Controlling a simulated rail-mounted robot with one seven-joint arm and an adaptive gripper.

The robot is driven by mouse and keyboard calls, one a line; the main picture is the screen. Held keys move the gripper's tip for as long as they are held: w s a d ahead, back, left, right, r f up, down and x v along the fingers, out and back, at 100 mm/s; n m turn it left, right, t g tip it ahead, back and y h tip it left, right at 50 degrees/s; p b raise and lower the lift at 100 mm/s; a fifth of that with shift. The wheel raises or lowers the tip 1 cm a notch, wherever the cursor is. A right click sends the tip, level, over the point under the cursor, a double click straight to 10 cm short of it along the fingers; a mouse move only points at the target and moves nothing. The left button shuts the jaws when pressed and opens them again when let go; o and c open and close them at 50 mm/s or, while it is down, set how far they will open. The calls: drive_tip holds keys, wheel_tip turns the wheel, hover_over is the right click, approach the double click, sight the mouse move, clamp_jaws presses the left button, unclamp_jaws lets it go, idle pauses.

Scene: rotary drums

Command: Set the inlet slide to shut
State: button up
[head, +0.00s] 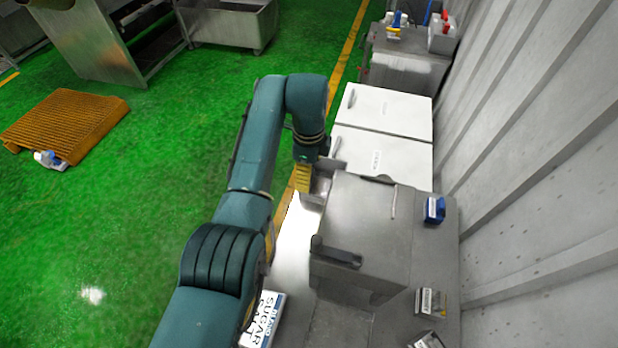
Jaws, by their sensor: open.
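A grey metal housing (368,215) stands to the right of my arm. A dark handle (336,252) sticks out at its near left edge, and a second grey handle (335,147) stands by its far left corner, close to my gripper. I cannot tell which part is the inlet slide or how it is set. My gripper (304,180) points down at the far left side of the housing. It is small and partly hidden by my wrist, open, and nothing shows in it. I cannot tell whether it touches the metal beside it.
White lidded bins (385,112) stand beyond the housing. A blue item (434,210) and a small labelled box (428,301) lie on the right-hand ledge. A sugar and salt carton (262,318) lies at the near left. A ribbed wall (540,150) bounds the right; green floor (170,190) is open left.

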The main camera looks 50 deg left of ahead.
sight(323, 183)
wheel_tip(323, 183, down, 4)
drive_tip(key=shift+f, duration=0.15)
drive_tip(key=shift+c, duration=0.3)
